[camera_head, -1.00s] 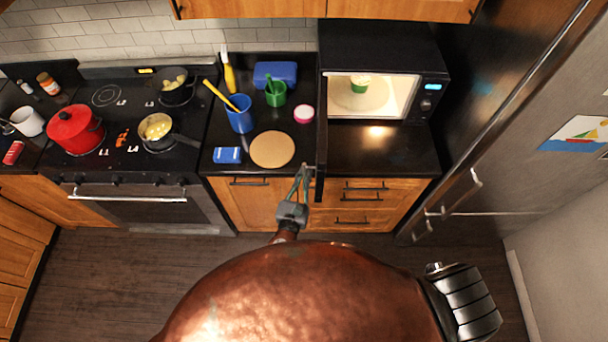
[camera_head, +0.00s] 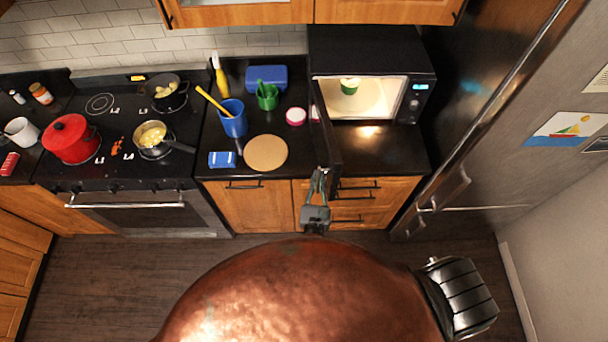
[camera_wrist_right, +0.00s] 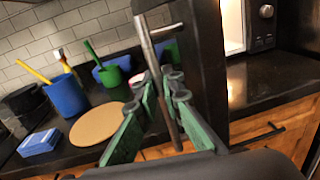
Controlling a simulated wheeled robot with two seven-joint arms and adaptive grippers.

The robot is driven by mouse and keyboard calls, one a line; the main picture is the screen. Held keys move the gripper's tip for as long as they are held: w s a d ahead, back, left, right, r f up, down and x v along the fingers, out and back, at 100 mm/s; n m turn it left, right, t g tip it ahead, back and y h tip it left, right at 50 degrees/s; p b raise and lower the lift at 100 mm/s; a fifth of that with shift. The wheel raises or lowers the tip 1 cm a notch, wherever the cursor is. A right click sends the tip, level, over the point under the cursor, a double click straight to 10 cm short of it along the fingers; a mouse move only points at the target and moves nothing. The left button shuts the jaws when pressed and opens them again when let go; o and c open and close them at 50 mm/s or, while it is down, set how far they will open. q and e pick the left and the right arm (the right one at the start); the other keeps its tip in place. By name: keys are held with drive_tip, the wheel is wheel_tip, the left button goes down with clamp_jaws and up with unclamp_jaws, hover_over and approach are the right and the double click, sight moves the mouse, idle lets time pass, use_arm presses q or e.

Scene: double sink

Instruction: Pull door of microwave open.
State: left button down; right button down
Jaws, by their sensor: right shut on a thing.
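The black microwave (camera_head: 370,48) stands on the counter, its lit inside in plain view with a green cup (camera_head: 349,86) in it. Its door (camera_head: 327,135) stands wide open, jutting forward from the left side of the opening. My right gripper (camera_head: 319,180) is at the free end of the door. In the right wrist view, the fingers of my right gripper (camera_wrist_right: 167,88) are closed around the bar handle (camera_wrist_right: 152,50) of the door panel (camera_wrist_right: 205,60). My left gripper is not in view.
Left of the door, the counter holds a round board (camera_head: 266,153), a blue cup (camera_head: 233,123), a green cup (camera_head: 268,97) and a blue box (camera_head: 222,159). The stove with a red pot (camera_head: 70,139) is further left. A fridge (camera_head: 490,110) stands on the right.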

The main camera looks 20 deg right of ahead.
drive_tip(key=shift+s+d, duration=0.15)
drive_tip(key=shift+d, duration=0.55)
drive_tip(key=c, duration=2.3)
unclamp_jaws()
drive_tip(key=shift+c, duration=0.2)
drive_tip(key=shift+a, duration=0.1)
drive_tip(key=v, duration=1.2)
